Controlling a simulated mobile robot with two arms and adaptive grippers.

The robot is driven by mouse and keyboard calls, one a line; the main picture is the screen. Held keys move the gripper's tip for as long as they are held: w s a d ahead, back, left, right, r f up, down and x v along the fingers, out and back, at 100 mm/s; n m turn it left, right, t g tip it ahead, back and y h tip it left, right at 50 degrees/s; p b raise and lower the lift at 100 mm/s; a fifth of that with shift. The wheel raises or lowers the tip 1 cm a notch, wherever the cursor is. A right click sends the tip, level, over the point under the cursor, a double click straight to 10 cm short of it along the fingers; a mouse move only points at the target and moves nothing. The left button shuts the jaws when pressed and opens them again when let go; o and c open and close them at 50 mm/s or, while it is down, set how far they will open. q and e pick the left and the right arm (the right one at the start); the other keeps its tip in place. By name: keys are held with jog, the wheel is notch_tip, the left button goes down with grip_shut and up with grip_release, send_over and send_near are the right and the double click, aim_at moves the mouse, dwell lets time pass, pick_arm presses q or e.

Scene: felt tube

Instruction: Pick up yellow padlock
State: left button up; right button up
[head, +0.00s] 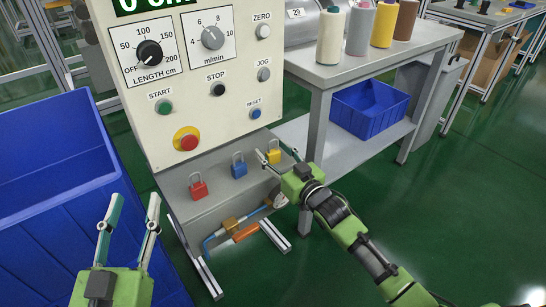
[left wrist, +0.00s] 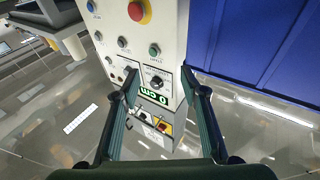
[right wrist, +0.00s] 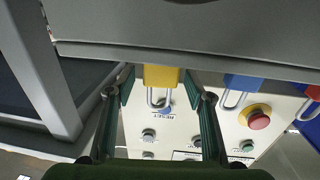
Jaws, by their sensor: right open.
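The yellow padlock (head: 274,156) stands on the grey ledge (head: 213,190) below the control panel, rightmost in a row of padlocks. My right gripper (head: 271,157) is at the padlock, its fingers open. In the right wrist view the yellow padlock (right wrist: 161,78) shows between the two open fingertips (right wrist: 162,90), with its shackle towards the panel; I cannot tell whether the fingers touch it. My left gripper (head: 131,212) is open and empty, in front of the blue bin at the lower left. In the left wrist view nothing is between its fingers (left wrist: 158,95).
A blue padlock (head: 238,166) and a red padlock (head: 198,187) stand left of the yellow one on the same ledge. The panel (head: 215,90) with knobs and buttons rises behind. A blue bin (head: 60,190) is at the left, and a table (head: 345,72) with thread cones at the right.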

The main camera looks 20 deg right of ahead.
aim_at(274, 152)
jog(key=c, duration=1.2)
jog(key=shift+c, duration=0.2)
pick_arm(q)
jog(key=shift+f, duration=0.1)
pick_arm(e)
jog(key=shift+r, duration=0.15)
